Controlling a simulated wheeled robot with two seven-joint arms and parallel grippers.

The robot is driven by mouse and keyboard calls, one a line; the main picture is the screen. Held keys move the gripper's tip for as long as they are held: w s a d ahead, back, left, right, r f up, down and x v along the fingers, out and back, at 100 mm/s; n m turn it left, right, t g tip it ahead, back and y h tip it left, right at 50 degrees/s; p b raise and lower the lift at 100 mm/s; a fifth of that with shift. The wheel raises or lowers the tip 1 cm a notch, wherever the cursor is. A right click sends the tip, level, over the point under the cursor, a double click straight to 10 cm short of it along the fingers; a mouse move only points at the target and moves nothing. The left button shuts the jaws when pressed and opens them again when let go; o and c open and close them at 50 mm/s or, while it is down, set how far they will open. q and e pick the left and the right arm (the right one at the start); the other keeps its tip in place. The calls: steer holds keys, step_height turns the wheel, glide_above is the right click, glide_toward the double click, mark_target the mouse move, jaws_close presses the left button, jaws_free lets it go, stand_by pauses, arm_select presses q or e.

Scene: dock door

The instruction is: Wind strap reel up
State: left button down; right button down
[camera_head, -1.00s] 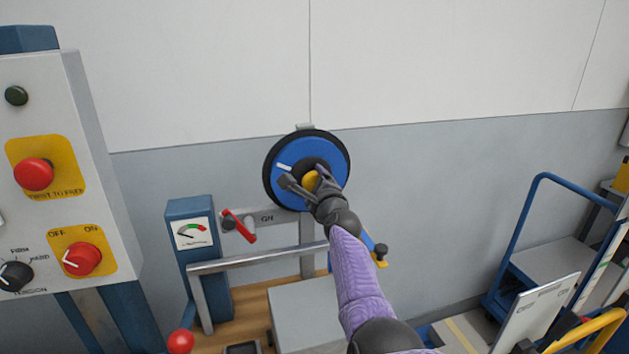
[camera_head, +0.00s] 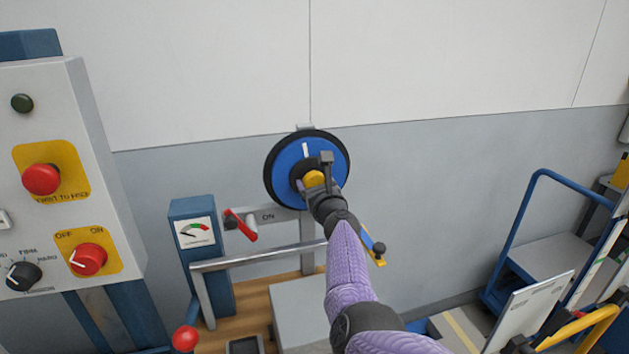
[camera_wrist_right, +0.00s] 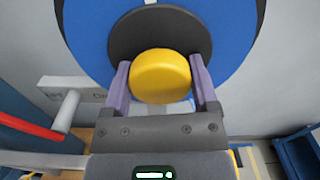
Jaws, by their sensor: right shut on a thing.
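The strap reel (camera_head: 285,165) is a blue disc with a black rim, mounted upright by the grey wall. A white mark on its face points up in the head view. A yellow knob (camera_head: 314,178) sits at its middle, on a black hub. My right gripper (camera_head: 318,172) is at the hub, its fingers on either side of the knob. In the right wrist view the fingers of my right gripper (camera_wrist_right: 160,82) are shut on the yellow knob (camera_wrist_right: 160,78), with the blue reel (camera_wrist_right: 225,25) behind it. My left gripper is not in view.
A grey control box (camera_head: 75,150) with red knobs stands at the left. A blue gauge post (camera_head: 198,250), a red lever (camera_head: 241,225) and a metal rail (camera_head: 258,256) are below the reel. A blue cart (camera_head: 545,250) stands at the right.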

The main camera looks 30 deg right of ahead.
steer(key=shift+m, duration=0.7)
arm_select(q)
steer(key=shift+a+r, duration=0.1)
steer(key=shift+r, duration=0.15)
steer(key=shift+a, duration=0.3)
arm_select(e)
steer(key=shift+f+m, duration=0.1)
steer(key=shift+m, duration=0.2)
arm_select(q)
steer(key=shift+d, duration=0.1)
arm_select(e)
jaws_free()
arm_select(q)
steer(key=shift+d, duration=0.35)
